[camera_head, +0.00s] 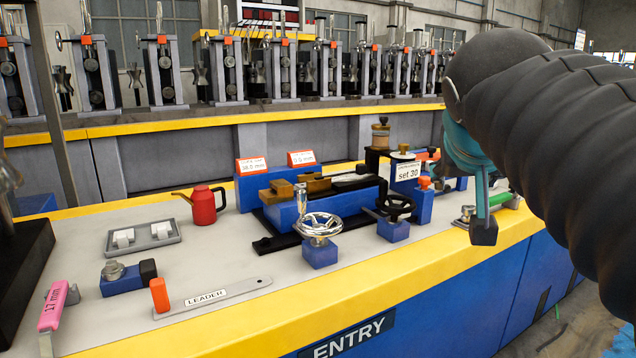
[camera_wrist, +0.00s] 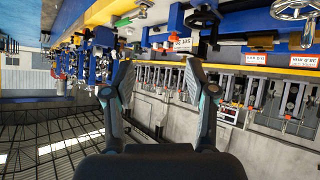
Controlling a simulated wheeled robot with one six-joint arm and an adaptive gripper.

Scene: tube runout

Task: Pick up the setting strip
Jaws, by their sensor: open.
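No item in view is labelled as the setting strip, and I cannot tell for sure which it is. A flat grey strip marked LEADER (camera_head: 235,291) with an orange grip lies on the table's near edge at front left. A pink-tagged piece marked 17 mm (camera_head: 53,306) stands further left, its lower part cut by the frame. My gripper (camera_head: 484,222) hangs at the right over the yellow edge, far from both. In the wrist view my gripper (camera_wrist: 156,78) is open, with nothing between its fingers.
A red oil can (camera_head: 204,206), a grey tray (camera_head: 143,237), a chrome handwheel (camera_head: 318,226) and a black handwheel (camera_head: 396,205) stand on the table. A set 20 sign (camera_head: 408,171) is left of my gripper. Roller stands line the back.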

